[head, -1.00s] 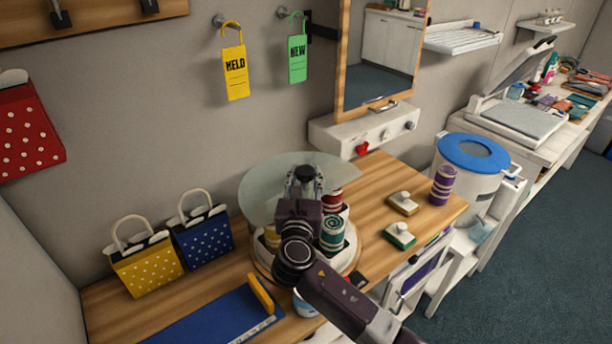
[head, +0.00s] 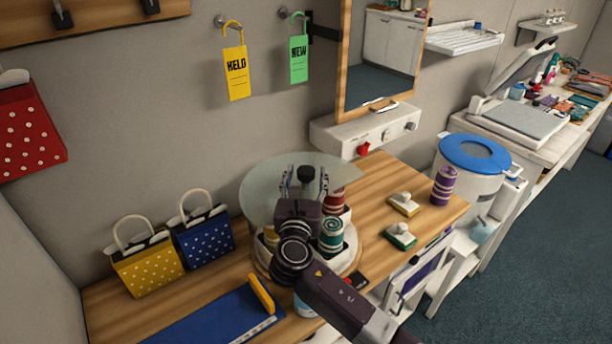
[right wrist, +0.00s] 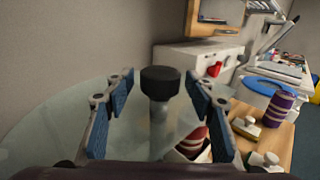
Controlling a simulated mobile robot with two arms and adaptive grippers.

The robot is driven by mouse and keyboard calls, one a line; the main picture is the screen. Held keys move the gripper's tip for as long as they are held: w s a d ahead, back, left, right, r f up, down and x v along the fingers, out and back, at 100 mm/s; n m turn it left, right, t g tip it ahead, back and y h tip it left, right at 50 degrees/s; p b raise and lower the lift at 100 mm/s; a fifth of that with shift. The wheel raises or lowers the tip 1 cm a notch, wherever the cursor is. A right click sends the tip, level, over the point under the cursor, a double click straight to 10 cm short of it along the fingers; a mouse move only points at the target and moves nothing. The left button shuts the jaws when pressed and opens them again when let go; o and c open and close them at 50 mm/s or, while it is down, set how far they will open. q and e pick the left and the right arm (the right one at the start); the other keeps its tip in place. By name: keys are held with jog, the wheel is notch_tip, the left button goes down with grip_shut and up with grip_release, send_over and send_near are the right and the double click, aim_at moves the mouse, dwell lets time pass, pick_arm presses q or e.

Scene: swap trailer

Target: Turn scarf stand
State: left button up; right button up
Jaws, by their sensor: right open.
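The scarf stand (head: 353,251) is a round white turntable on the wooden counter. Rolled scarves stand in it, including a teal one (head: 332,235) and a red one (head: 334,202). A clear round disc (head: 262,187) lies over it, with a black knob (head: 306,173) on a short post. My right gripper (head: 307,185) is above the disc, open, at the knob. In the right wrist view its blue-padded fingers stand left and right of the black knob (right wrist: 160,80), with gaps on both sides. My arm hides part of the stand. My left gripper is out of view.
Yellow (head: 148,267) and blue (head: 203,238) dotted bags stand left of the stand. A blue board (head: 212,322) lies in front. Two stampers (head: 403,204) and a purple roll (head: 443,186) are at the right. A mirror (head: 383,55) is behind.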

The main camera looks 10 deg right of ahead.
jog(key=v, duration=1.2)
